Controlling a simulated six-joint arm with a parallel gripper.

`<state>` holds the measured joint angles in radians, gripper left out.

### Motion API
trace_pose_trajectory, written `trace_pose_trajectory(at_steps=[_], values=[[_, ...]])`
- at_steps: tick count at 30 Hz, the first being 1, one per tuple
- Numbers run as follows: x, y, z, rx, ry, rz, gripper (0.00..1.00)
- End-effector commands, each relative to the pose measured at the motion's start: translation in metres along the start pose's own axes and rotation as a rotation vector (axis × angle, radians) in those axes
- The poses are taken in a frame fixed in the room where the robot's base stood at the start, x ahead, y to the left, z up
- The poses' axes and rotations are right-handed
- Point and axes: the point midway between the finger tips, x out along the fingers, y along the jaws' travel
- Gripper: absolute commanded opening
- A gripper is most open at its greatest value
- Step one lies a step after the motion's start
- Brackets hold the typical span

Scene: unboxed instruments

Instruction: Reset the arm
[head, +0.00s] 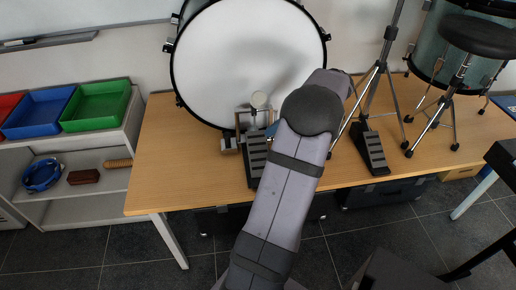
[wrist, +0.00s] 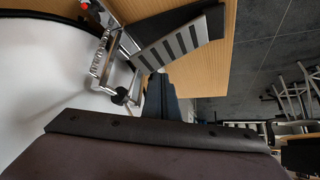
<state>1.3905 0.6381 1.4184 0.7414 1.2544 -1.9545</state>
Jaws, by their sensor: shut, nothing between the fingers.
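My arm reaches from the bottom of the head view up over the table, in front of the bass drum. It hides most of my gripper there; only a small blue piece (head: 272,129) shows beside the arm, near the drum pedal. In the wrist view, my gripper (wrist: 158,82) shows as dark blue fingers beyond the black edge of my wrist. The fingers are shut with nothing between them. They appear close to the bass drum pedal (wrist: 178,42); I cannot tell whether they touch it.
The bass drum (head: 235,60) stands on the wooden table (head: 160,150), its pedal (head: 254,160) in front. A hi-hat stand's pedal (head: 370,150) and a black stool (head: 478,36) are to the right. Coloured trays (head: 97,104) sit on a shelf at left. The table's front left is clear.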

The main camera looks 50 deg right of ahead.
Motion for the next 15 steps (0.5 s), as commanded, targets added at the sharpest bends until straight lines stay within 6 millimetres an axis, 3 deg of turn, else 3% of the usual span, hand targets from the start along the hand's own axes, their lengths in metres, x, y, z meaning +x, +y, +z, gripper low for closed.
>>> trace_pose_trajectory(at_steps=[8,11,15], values=[[0.000,-0.007,-0.005,0.010,-0.015,-0.016,0.00],[-0.001,-0.024,-0.014,0.032,-0.055,-0.052,0.00],[0.004,-0.069,-0.031,0.093,-0.163,-0.133,0.00]])
